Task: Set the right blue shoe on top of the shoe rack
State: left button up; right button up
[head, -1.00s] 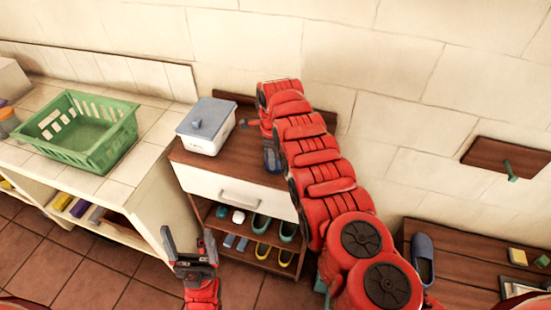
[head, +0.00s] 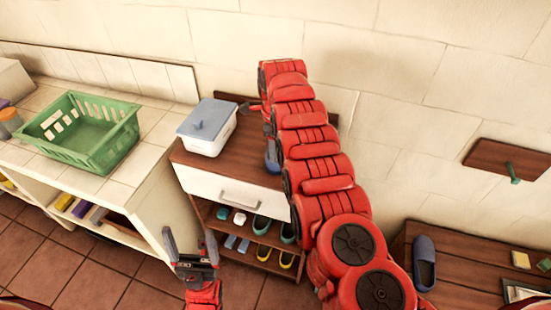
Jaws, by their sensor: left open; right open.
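A blue shoe (head: 272,156) rests on the brown wooden top of the shoe rack (head: 238,158), partly hidden behind my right arm. Another blue shoe (head: 424,262) lies on the wooden bench at the right. My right gripper (head: 262,112) is above and behind the shoe on the rack, open and apart from it; the arm hides most of its fingers. My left gripper (head: 190,246) is open and empty, low in front of the rack and left of its lower shelves.
A white box with a blue-grey lid (head: 207,127) stands on the rack top's left side. Several shoes fill the shelves below the drawer (head: 230,190). A green basket (head: 82,132) sits on the tiled counter at left. A wooden wall board (head: 495,157) hangs at right.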

notch_tip(320, 180, up, 6)
jog(key=shift+r+b, duration=0.25)
jog(key=shift+b, duration=0.2)
